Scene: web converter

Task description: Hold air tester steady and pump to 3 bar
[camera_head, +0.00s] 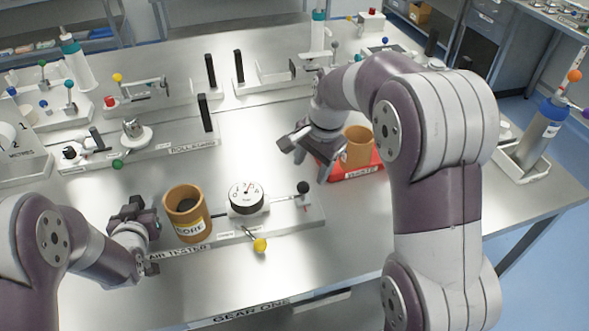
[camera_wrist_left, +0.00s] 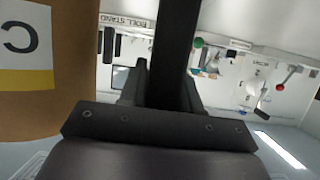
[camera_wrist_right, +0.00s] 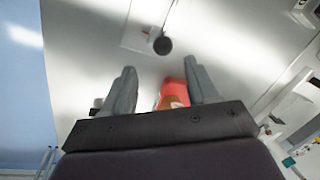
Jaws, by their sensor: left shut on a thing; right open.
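The air tester (camera_head: 228,236) is a long pale base at the front of the table. It carries a round white gauge (camera_head: 246,196), a yellow-tipped lever (camera_head: 260,245) and a black knob (camera_head: 303,188) at its right end. My left gripper (camera_head: 140,222) is at the tester's left end. In the left wrist view it is shut on a black upright bar (camera_wrist_left: 180,50). My right gripper (camera_head: 312,160) is open and empty above the table, behind the black knob. The knob also shows beyond its fingers in the right wrist view (camera_wrist_right: 162,45). The gauge reading is too small to tell.
A tan labelled cup (camera_head: 187,214) stands at the tester's left part, close to my left gripper. Another tan cup (camera_head: 357,146) sits on a red tray (camera_head: 362,170) beside my right gripper. Other fixtures fill the back, including a roll stand (camera_head: 165,145). The table's front right is clear.

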